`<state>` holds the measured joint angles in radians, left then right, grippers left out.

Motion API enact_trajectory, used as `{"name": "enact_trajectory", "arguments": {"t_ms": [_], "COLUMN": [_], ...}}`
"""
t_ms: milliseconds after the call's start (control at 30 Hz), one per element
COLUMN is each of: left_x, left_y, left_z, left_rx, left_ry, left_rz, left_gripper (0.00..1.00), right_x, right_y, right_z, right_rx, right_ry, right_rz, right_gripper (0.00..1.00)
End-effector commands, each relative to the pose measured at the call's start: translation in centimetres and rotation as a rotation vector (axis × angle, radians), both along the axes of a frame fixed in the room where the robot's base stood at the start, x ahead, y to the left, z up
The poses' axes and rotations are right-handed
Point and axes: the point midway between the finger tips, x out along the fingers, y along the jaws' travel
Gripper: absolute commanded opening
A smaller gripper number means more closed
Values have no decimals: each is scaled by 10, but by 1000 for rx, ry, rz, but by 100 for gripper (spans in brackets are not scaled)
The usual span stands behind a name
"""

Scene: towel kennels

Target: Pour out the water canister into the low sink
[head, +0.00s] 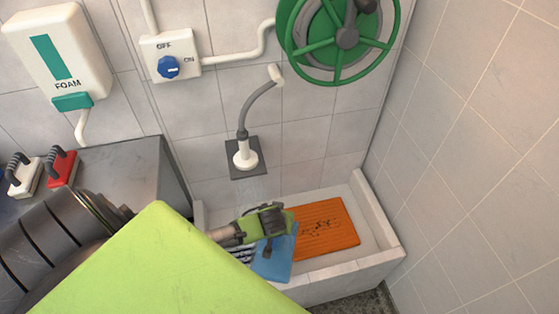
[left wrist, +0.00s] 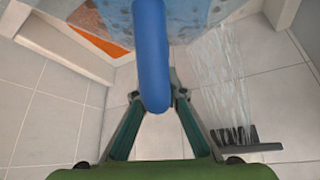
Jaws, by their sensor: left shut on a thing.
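The low sink (head: 383,251) is a pale, low-walled basin in the corner at the lower right of the head view. My left gripper (head: 270,240) reaches over it. It is shut on the blue handle (left wrist: 152,55) of the blue canister (head: 275,262), which is at the left part of the sink. In the left wrist view the canister's mottled blue body (left wrist: 195,18) is at the top, and my left gripper (left wrist: 160,92) has its fingers either side of the handle. The canister's mouth is hidden, and I cannot tell its tilt. My right gripper is not in view.
An orange mat (head: 325,230) with dark specks lies in the sink. Water (left wrist: 220,75) falls beside the canister towards a dark grate (left wrist: 245,140). A wall spout (head: 245,157), a switch box (head: 168,67) and a green hose reel (head: 340,40) are above. A grey counter stands left.

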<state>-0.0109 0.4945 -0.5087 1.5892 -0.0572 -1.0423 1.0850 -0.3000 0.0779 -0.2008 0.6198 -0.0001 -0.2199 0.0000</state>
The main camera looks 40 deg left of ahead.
Motion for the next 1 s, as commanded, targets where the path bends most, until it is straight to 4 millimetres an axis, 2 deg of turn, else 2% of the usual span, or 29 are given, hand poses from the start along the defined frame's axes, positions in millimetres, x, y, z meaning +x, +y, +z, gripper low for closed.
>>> {"name": "enact_trajectory", "arguments": {"t_ms": [33, 133, 1000], "left_x": [5, 8, 35], "left_y": [2, 3, 15], "left_z": [7, 10, 21], "left_rx": [-7, -22, -148], "left_ry": [6, 37, 310], "left_rz": [0, -1, 2], "left_gripper": [0, 0, 0], "right_x": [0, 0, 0], "right_y": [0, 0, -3], "right_z": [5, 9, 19], "right_rx": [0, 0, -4], "right_ry": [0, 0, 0], "right_rz": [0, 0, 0], "right_gripper": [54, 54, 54]}}
